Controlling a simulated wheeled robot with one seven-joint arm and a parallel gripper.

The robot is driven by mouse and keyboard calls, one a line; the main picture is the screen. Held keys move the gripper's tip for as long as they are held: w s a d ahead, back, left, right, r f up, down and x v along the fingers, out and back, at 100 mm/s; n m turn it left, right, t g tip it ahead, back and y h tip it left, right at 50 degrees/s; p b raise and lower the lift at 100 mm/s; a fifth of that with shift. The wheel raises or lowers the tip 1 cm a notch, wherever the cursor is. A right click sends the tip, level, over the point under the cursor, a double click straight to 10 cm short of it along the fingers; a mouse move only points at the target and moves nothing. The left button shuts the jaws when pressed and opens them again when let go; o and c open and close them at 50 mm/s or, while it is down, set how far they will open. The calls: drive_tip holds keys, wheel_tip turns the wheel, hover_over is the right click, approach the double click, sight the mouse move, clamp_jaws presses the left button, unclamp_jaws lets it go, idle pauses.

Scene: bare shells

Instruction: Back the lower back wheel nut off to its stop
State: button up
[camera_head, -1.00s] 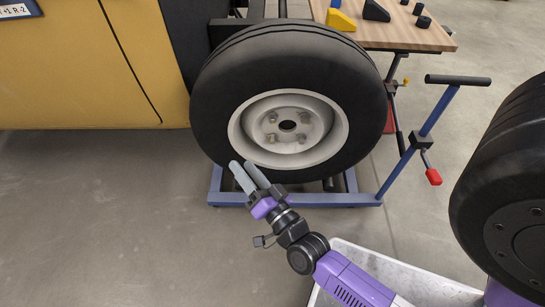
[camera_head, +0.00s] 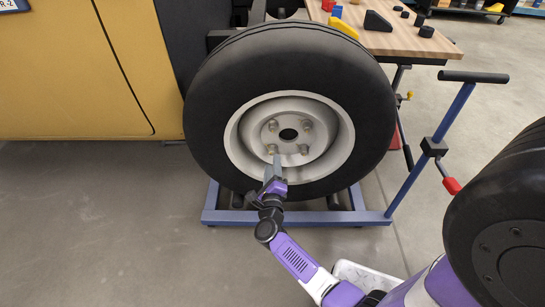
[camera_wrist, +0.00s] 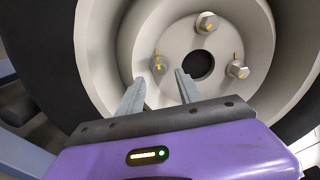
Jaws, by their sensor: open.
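The black-tyred wheel (camera_head: 215,110) has a pale rim with several nuts around a dark centre hole. The lower-left nut (camera_head: 270,148) and lower-right nut (camera_head: 303,149) show in the head view; I cannot tell which side counts as back. My gripper (camera_head: 275,158) is in front of the rim's lower part, just below the lower-left nut. In the wrist view my gripper (camera_wrist: 159,77) is open and empty, with one yellow-marked nut (camera_wrist: 158,64) showing between and beyond its fingertips. Contact is not visible. Two other marked nuts show there; the gripper's body covers the lower part.
A blue wheel trolley (camera_head: 290,217) stands under the wheel, its upright handle (camera_head: 455,108) at the right. A second wheel (camera_head: 500,215) is close at the right. A yellow body panel (camera_head: 75,75) fills the left. A workbench (camera_head: 400,42) with blocks stands behind. Floor at lower left is clear.

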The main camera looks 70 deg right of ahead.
sight(272, 154)
drive_tip(key=shift+b+x, duration=0.75)
drive_tip(key=shift+x, duration=1.95)
clamp_jaws()
